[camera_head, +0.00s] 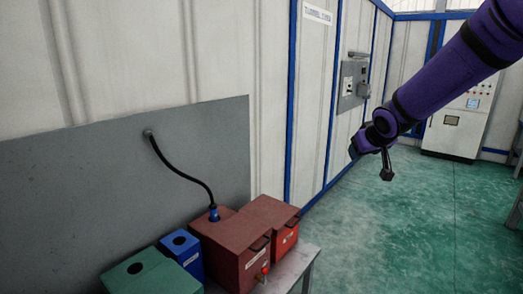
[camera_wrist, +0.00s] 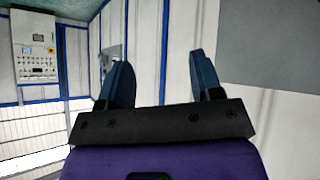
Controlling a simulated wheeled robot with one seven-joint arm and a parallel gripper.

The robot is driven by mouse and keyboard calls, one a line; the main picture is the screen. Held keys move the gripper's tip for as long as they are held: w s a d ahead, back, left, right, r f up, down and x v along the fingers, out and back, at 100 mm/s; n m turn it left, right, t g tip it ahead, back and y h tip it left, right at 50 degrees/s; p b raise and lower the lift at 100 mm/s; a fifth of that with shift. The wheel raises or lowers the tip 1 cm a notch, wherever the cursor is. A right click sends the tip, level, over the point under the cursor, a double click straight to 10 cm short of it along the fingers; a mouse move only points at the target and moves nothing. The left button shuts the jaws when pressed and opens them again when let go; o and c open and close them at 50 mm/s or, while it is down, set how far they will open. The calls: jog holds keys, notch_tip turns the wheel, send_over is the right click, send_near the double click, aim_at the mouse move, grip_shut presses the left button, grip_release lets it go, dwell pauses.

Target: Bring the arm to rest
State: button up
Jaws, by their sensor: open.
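My purple arm reaches in from the upper right in the head view. My gripper (camera_head: 372,146) hangs in the air over the green floor, to the right of the boxes and apart from them. In the wrist view my gripper (camera_wrist: 158,84) has its two dark blue fingers spread wide, with nothing between them. The fingers point toward the white wall panels (camera_wrist: 145,40), and no object touches them.
A brown box (camera_head: 235,250) with a black cable, a red box (camera_head: 285,243), a blue box (camera_head: 182,254) and a green box (camera_head: 150,278) stand on a bench at lower left. A wall switch box (camera_head: 352,82) and a control cabinet (camera_head: 452,140) stand behind. Open floor (camera_head: 400,230) lies below my gripper.

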jog(key=s+d+r+m+g+h, duration=0.1)
jog(key=s+r, duration=0.3)
jog(key=s, duration=0.6)
jog(key=s+d+r+m+g, duration=0.1)
jog(key=s+d+r, duration=0.15)
jog(key=s, duration=0.65)
jog(key=s+a+g+y, duration=0.1)
jog(key=s+a+g, duration=0.1)
jog(key=s, duration=1.7)
jog(key=shift+f+m, duration=0.4)
